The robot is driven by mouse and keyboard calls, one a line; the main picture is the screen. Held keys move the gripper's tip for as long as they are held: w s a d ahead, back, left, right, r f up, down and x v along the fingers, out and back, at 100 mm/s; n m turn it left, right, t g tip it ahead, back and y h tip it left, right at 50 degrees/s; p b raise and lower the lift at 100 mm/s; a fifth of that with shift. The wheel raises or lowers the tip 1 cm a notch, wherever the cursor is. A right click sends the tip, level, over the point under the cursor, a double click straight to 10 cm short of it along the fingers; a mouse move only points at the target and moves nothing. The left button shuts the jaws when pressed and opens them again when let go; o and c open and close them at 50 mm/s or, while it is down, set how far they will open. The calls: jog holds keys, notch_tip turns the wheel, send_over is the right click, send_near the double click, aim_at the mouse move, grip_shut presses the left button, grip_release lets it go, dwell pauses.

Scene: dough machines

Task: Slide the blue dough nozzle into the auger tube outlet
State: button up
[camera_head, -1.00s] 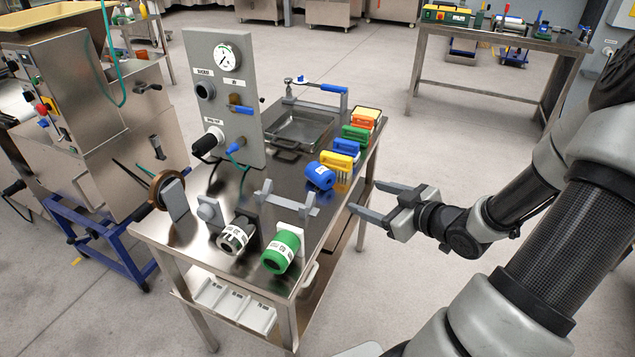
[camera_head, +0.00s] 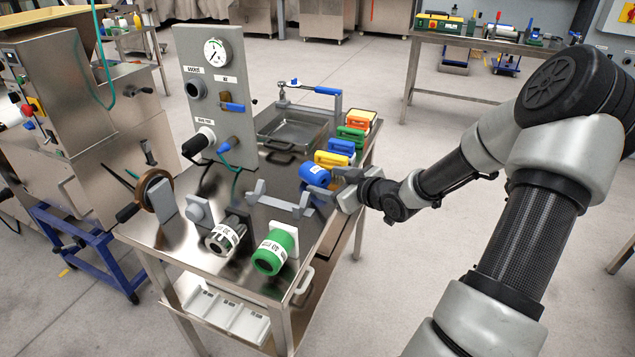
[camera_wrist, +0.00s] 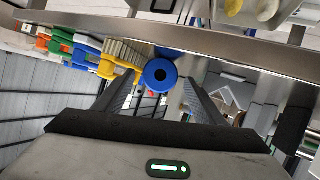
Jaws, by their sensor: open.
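The blue dough nozzle (camera_head: 315,174) lies on the steel table near its right edge, in front of a yellow-handled tool. In the wrist view the blue nozzle (camera_wrist: 160,74) shows its round end with a dark hole, facing my gripper. My gripper (camera_head: 336,184) is open at the table's right edge, close to the nozzle. In the wrist view the nozzle appears between the two fingers, near their tips; contact cannot be told. I cannot tell for certain which opening is the auger tube outlet.
A grey panel (camera_head: 214,105) with a gauge and ports stands on the table. Yellow (camera_head: 331,158), blue, green and orange handled tools line the right edge. A green cylinder (camera_head: 273,250), a grey-black cylinder (camera_head: 226,236) and a grey bracket (camera_head: 285,204) are in front.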

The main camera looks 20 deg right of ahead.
jog(key=shift+x, duration=0.8)
jog(key=c, duration=1.3)
